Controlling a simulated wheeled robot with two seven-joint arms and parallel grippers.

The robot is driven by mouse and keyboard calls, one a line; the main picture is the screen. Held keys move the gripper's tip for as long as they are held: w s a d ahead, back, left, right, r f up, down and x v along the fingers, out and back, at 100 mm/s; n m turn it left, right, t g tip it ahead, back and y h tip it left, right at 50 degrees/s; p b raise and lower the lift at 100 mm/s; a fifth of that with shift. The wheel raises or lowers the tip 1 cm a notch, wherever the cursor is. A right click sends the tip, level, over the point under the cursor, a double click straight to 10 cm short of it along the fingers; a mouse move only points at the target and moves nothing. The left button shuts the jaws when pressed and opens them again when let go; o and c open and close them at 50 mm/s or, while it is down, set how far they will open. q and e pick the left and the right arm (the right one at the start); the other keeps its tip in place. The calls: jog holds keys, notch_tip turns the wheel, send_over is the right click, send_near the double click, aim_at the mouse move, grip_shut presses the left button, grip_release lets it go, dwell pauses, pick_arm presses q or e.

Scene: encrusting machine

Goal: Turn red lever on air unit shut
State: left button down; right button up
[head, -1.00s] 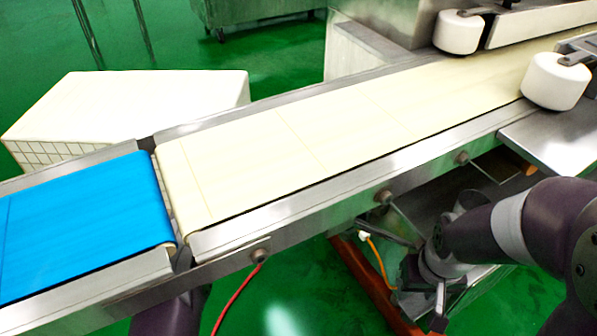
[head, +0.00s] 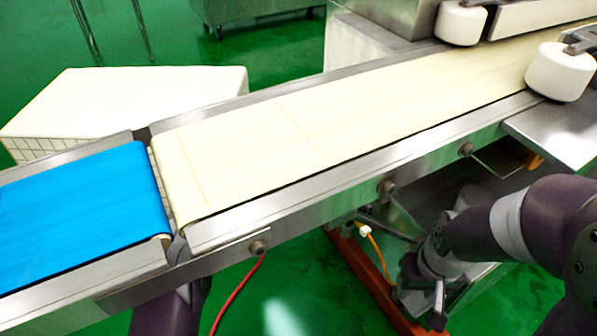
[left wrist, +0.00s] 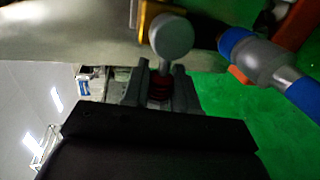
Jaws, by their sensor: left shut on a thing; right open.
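In the left wrist view my left gripper (left wrist: 159,90) is shut on a small dark red part, the red lever (left wrist: 159,82). Most of the lever is hidden between the fingers. A round grey knob-like piece (left wrist: 172,36) stands just beyond it, apparently part of the air unit, with a yellow part beside it. In the head view the left gripper is hidden below the conveyor, and only my purple left arm shows. My right gripper (head: 424,302) is open and empty below the conveyor at lower right.
A conveyor with a cream belt (head: 300,130) and a blue belt (head: 80,215) crosses the head view above my arms. A red hose (head: 235,290) hangs from its frame. A blue-and-grey cylindrical piece (left wrist: 265,62) lies right of the left gripper. Green floor shows below.

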pick_arm(q)
jog(key=c, duration=1.1)
grip_release()
jog(key=shift+w+a+r, duration=0.2)
jog(key=shift+o, duration=0.6)
jog(key=shift+f, duration=0.15)
jog(key=p+v, duration=0.6)
jog(key=v, duration=0.6)
jog(key=shift+s+a+p, duration=0.25)
jog(key=shift+p, duration=0.15)
